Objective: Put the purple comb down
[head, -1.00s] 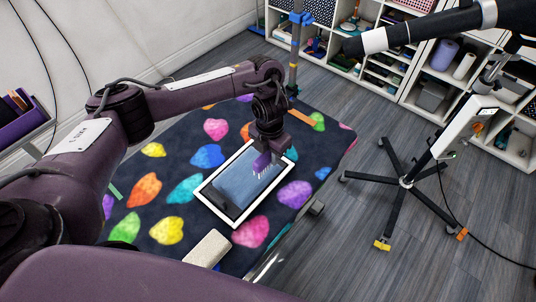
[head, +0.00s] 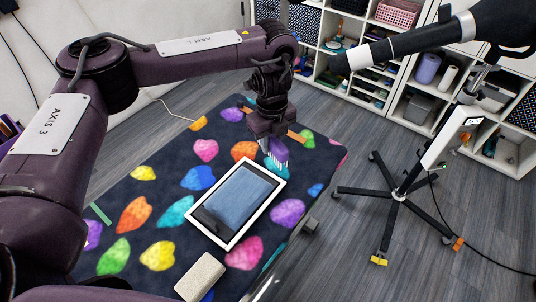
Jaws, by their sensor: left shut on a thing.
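My left gripper (head: 270,140) points down over the far end of the heart-patterned mat, just beyond the white-framed tablet. It is shut on the purple comb (head: 278,150), whose pale teeth show below the fingers. The comb is at the tablet's far edge in the picture; I cannot tell whether it touches the mat. The tablet (head: 236,203) lies flat on the dark mat (head: 140,233) with its grey-blue screen up. My right gripper is not in view.
A beige block (head: 200,277) lies at the mat's near edge. An orange strip (head: 297,136) lies near the far end. A wheeled stand (head: 399,195) is on the floor at right. White shelves (head: 400,100) stand at the back.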

